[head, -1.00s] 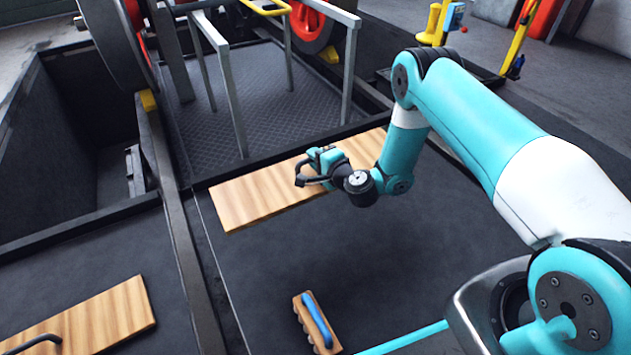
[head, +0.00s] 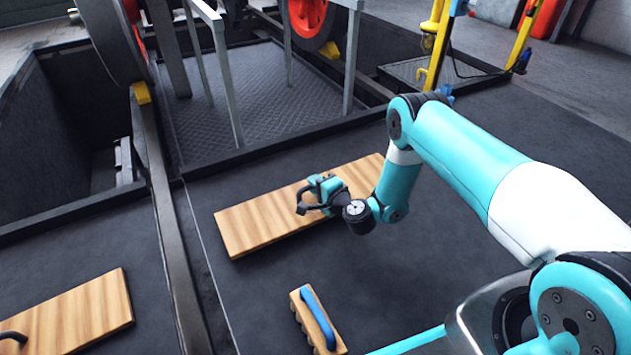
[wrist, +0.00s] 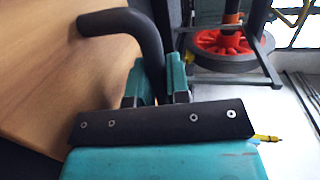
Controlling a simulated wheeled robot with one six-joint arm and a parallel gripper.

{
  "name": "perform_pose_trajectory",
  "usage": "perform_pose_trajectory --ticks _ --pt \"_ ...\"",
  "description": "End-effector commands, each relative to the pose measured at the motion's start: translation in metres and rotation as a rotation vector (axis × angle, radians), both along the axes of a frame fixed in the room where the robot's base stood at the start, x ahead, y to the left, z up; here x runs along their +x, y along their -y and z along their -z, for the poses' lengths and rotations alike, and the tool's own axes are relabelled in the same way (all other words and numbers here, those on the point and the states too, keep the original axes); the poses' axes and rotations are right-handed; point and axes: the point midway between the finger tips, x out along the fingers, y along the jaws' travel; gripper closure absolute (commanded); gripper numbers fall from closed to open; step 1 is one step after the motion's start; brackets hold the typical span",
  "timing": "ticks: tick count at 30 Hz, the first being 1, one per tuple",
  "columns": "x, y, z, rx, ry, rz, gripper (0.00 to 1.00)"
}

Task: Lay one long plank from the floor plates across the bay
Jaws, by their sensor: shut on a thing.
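A long light-wood plank (head: 255,222) with a dark bent handle (head: 305,205) is in the head view, below the railed chequered platform. My gripper (head: 318,188) is shut on that handle. In the wrist view the dark handle (wrist: 120,20) runs down between the teal fingers (wrist: 160,80), and the plank (wrist: 45,70) fills the left side. I cannot tell whether the plank is clear of the dark floor plates (head: 330,270). A second plank (head: 80,310) with a dark handle (head: 12,338) lies on the plates at lower left. A dark open bay (head: 50,150) is at upper left.
A wooden brush with a blue handle (head: 318,312) lies in front of the held plank. A grey rail (head: 165,215) runs between the two floor areas. Grey railings (head: 228,90) and red-spoked wheels (head: 308,15) stand behind. Yellow posts (head: 437,45) are at upper right.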

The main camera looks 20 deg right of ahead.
Motion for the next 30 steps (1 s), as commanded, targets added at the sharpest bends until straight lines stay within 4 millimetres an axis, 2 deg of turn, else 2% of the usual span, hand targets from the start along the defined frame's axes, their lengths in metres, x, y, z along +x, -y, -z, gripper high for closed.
perform_pose_trajectory --ticks 1,3,17,18,20,21,30 --pt "0.0014 0.0000 0.0117 0.002 0.004 0.000 1.00" --pt "0.0016 0.0000 0.0167 0.002 0.006 0.000 1.00" --pt "0.0013 0.0000 0.0201 0.001 0.005 0.001 1.00" --pt "0.0002 -0.0001 0.0211 -0.001 0.000 0.000 0.74" --pt "0.0002 -0.0001 0.0210 -0.001 0.000 0.000 0.60" --pt "0.0002 -0.0001 0.0210 -0.001 0.001 0.000 0.58" --pt "0.0006 0.0000 0.0170 -0.001 0.001 0.000 0.58"
